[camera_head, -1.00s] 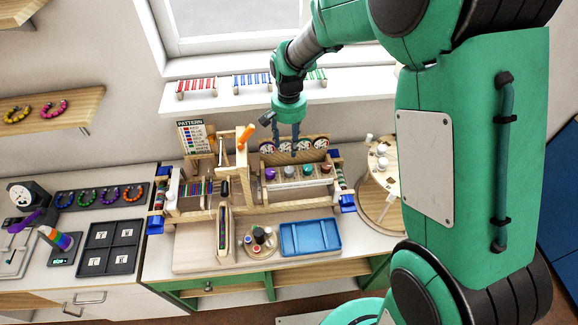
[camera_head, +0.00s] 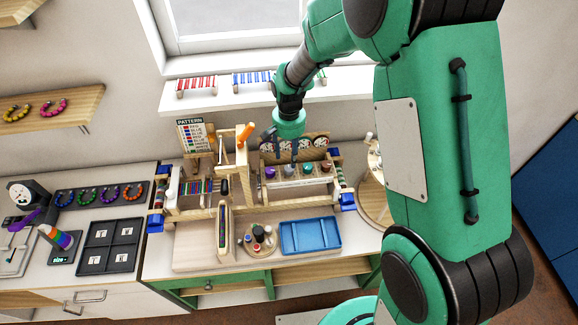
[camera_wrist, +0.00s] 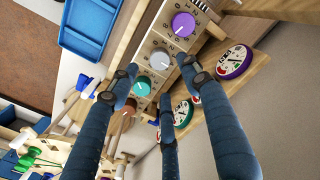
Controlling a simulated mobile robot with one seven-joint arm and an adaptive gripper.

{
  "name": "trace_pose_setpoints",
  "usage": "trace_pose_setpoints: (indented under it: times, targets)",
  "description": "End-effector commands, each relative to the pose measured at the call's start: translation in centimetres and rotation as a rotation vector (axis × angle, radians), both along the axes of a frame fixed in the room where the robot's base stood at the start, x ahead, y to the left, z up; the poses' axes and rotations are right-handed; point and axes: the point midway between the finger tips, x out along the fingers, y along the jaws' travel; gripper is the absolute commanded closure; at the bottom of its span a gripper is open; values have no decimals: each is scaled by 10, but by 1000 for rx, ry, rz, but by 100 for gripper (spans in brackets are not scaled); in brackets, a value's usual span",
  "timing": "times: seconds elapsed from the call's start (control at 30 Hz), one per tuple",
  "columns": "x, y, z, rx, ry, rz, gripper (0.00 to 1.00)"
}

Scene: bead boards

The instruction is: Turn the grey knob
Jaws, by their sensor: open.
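The grey knob (camera_head: 289,170) is second from the left in a row of knobs on a pale panel on the workbench. It also shows in the wrist view (camera_wrist: 160,60), pale with a pointer mark and numbers around it. My gripper (camera_head: 284,155) is open and empty, just above the panel. In the wrist view its fingertips (camera_wrist: 160,76) are spread around the grey knob's place in the picture, with the knob between the left and right fingers. I cannot tell whether any finger touches it.
A purple knob (camera_wrist: 183,24) and a teal knob (camera_wrist: 142,87) sit close on either side, with a brown knob (camera_head: 325,167) beyond. Round dials (camera_wrist: 234,61) stand behind the row. A blue tray (camera_head: 310,236) lies in front. A wooden frame with an orange handle (camera_head: 245,133) rises at left.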

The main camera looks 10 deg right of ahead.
Motion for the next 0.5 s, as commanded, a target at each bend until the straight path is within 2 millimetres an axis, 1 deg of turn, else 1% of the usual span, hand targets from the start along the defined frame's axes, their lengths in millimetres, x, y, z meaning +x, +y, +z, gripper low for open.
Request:
trace_pose_setpoints:
  times: [0.03, 0.2, 0.4, 0.5]
  targets:
    - [-1, 0, -10, 0, 3, 0, 52]
    - [-1, 0, -36, 0, 2, 0, 52]
    - [0, 0, -59, -1, 1, 0, 52]
    - [0, 0, -65, 0, 0, 0, 52]
